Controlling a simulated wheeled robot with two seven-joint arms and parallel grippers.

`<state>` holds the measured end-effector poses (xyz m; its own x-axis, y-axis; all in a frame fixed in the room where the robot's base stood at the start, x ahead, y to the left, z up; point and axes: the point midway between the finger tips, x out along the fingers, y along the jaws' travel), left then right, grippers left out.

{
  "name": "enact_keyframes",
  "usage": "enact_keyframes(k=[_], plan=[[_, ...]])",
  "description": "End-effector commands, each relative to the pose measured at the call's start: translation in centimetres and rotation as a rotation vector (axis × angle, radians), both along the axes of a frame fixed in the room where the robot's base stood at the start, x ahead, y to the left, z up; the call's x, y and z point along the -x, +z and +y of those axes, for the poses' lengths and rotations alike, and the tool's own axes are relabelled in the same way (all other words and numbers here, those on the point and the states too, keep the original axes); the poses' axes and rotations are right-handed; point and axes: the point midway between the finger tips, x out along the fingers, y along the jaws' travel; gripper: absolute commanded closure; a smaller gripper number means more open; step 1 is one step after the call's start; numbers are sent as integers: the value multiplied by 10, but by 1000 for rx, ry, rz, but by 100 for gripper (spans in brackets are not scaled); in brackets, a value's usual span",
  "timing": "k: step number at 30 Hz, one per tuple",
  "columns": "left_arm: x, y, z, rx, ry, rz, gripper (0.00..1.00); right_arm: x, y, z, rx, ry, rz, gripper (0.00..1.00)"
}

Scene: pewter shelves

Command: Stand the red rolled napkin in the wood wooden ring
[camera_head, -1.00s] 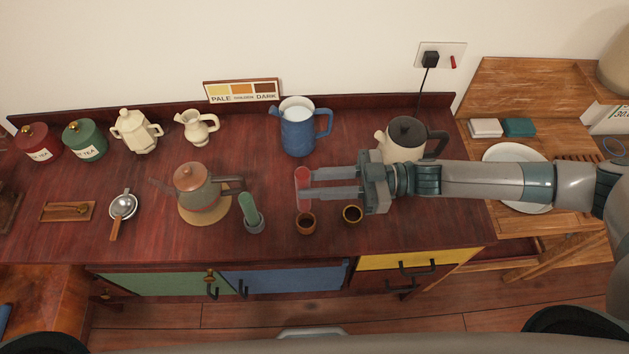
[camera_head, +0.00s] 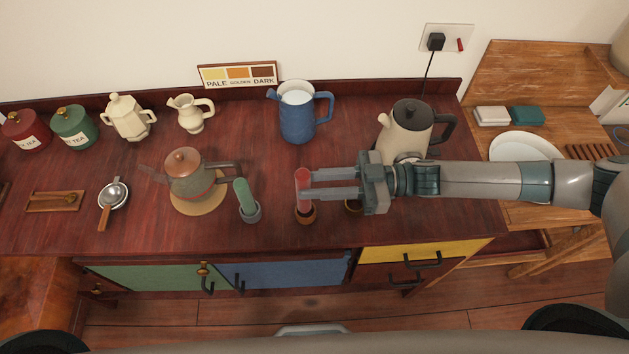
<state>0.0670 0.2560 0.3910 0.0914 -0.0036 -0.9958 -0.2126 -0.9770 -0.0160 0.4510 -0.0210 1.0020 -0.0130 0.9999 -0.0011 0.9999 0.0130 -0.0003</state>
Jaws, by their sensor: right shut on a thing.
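The red rolled napkin (camera_head: 302,194) is upright at the middle of the counter. My right gripper (camera_head: 313,184) is shut on it, reaching in from the right with its fingers near the upper half. The brown wooden ring (camera_head: 306,219) stands on the counter directly below the napkin. The napkin's lower end overlaps the ring's opening in the picture; I cannot tell how far inside it is. My left gripper is not in view.
A green rolled napkin (camera_head: 242,191) stands tilted in a grey ring (camera_head: 250,214) to the left. Another ring (camera_head: 352,207) is partly hidden under my right gripper. A copper-lidded kettle (camera_head: 188,178), blue jug (camera_head: 297,122) and cream kettle (camera_head: 402,132) stand around.

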Motion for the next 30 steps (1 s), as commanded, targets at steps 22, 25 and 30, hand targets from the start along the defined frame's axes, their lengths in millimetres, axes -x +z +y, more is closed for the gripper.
enact_keyframes(k=[22, 25, 30], plan=[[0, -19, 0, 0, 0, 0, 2, 0, -30, 0, -1, 1, 0, 99], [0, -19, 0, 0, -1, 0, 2, 0, -30, 0, -1, 0, 0, 99], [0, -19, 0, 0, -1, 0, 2, 0, -30, 0, -1, 0, 0, 65]])
